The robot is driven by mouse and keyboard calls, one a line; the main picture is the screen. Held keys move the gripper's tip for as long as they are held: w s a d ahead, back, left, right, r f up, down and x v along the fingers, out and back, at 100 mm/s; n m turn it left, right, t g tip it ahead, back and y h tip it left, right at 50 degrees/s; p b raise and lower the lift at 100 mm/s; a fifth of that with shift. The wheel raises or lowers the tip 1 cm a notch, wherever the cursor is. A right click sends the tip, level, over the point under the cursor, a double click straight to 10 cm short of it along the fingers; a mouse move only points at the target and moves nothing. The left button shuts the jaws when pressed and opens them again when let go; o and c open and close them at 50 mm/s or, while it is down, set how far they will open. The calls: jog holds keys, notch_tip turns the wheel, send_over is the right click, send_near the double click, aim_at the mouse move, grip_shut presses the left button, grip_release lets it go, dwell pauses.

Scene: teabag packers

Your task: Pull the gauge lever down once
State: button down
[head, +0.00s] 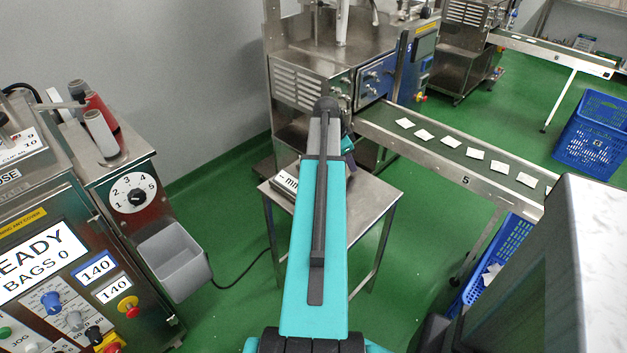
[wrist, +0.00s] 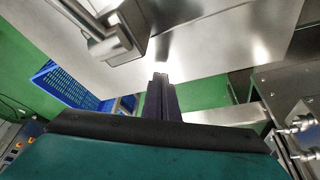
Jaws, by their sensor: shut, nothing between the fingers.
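The gauge (head: 285,184) with an "mm" label sits on a small steel table (head: 375,197) in the head view, mostly hidden behind my arm. In the wrist view a grey metal block with a bar (wrist: 125,32) stands over the steel tabletop (wrist: 215,45) at upper left. It looks like part of the gauge, but I cannot tell which part is its lever. My gripper (wrist: 160,78) is shut and empty, with its fingertips below and right of that block in the picture, apart from it. In the head view my arm hides most of the gripper.
A steel machine (head: 310,65) stands behind the table. A conveyor (head: 455,165) with several teabags runs to the right. A control cabinet (head: 40,225) with a grey bin (head: 174,262) is at left. Blue crates (head: 592,135) stand on the green floor.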

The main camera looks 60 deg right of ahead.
aim_at(352, 176)
jog(key=shift+f+b, duration=0.4)
jog(key=shift+f, duration=0.45)
jog(key=shift+s+a+f+b, duration=0.1)
jog(key=shift+a+f+b, duration=0.15)
jog(key=shift+f, duration=0.25)
jog(key=shift+s+a+f+b, duration=0.1)
jog(key=shift+a+f+b, duration=0.05)
jog(key=shift+f+b, duration=0.3)
jog(key=shift+f, duration=0.15)
jog(key=shift+w+d+r+p, duration=0.1)
jog(key=shift+d+r+p, duration=0.05)
jog(key=shift+r+p, duration=0.55)
jog(key=shift+d+r+p, duration=0.15)
jog(key=shift+r+p, duration=0.35)
jog(key=shift+r, duration=0.4)
notch_tip(352, 176, up, 10)
jog(key=p, duration=0.5)
jog(key=shift+w+d, duration=0.1)
